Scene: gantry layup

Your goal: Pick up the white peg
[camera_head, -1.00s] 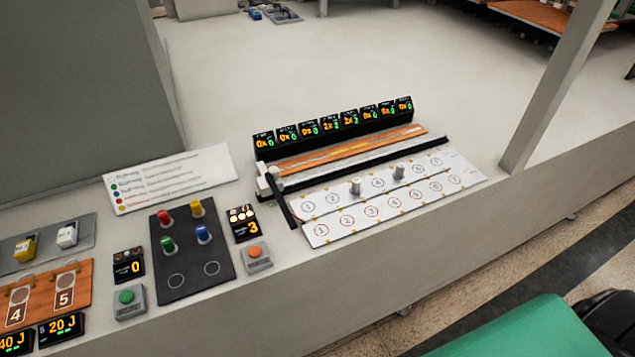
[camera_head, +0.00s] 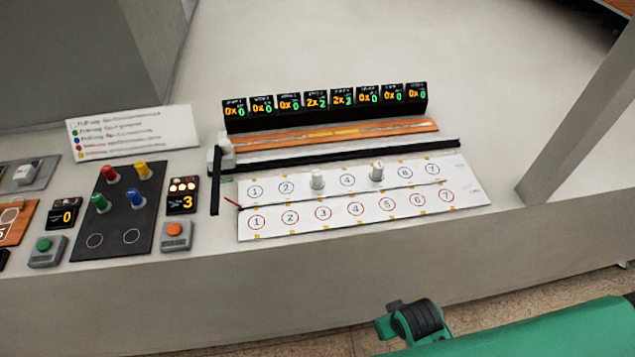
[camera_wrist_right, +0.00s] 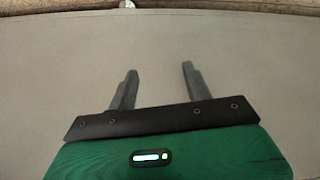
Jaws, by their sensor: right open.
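Two whitish pegs stand upright on the white numbered board. One peg (camera_head: 317,180) is on the upper row between circles 2 and 4, and the other peg (camera_head: 377,172) is further right on that row, left of circle 6. I cannot tell which one the task means. My right gripper (camera_wrist_right: 159,70) is open and empty in the right wrist view, over a plain pale surface, with no peg between its fingers. A small whitish round thing (camera_wrist_right: 126,4) shows at the top edge there, too cut off to tell. My left gripper is not in view.
A black rail (camera_head: 350,155) and a row of small displays (camera_head: 325,105) stand behind the numbered board (camera_head: 470,200). A dark board (camera_head: 125,215) with coloured pegs lies left, near an orange button (camera_head: 175,232). A grey post (camera_head: 575,140) rises at the right.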

